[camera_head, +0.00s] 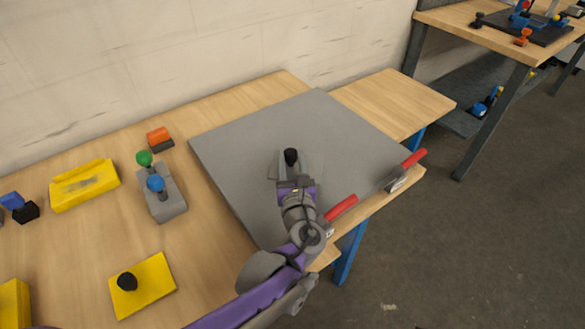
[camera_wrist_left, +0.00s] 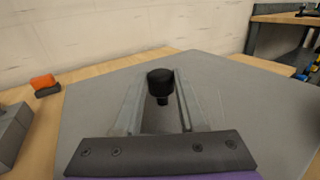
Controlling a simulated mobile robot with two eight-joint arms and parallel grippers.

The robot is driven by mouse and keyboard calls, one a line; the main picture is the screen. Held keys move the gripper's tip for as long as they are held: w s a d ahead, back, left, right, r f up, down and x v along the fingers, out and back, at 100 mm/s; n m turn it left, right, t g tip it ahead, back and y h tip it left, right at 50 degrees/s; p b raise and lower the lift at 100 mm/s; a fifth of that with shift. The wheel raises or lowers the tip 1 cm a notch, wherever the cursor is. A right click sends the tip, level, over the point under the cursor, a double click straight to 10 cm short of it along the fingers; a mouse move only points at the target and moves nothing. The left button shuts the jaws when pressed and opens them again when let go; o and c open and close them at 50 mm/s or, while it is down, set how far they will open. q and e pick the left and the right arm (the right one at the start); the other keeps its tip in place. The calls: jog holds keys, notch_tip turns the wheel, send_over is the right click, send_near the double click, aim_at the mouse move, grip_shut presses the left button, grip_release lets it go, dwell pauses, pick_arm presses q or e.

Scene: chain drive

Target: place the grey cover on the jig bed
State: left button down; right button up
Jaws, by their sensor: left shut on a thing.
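My right gripper is not in view.
Two red-handled clamps (camera_head: 342,208) (camera_head: 413,159) are at the bed's front edge. To the left are a grey block (camera_head: 168,206) with green and blue knobs, a yellow plate (camera_head: 152,272) with a black knob, a yellow tray (camera_head: 65,190) and an orange-topped piece (camera_head: 158,136). A wall stands behind.

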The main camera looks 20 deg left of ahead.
aim_at(291, 170)
pick_arm(q)
notch_tip(291, 170, down, 4)
jog(key=shift+f+b, duration=0.15)
jog(key=shift+b, duration=0.6)
jog(key=c, duration=0.9)
grip_release()
jog(key=shift+f, duration=0.1)
jog(key=o, duration=0.4)
jog(key=shift+r, duration=0.25)
jog(key=p+v, duration=0.1)
jog(key=v, duration=1.1)
jog(key=shift+f, duration=0.1)
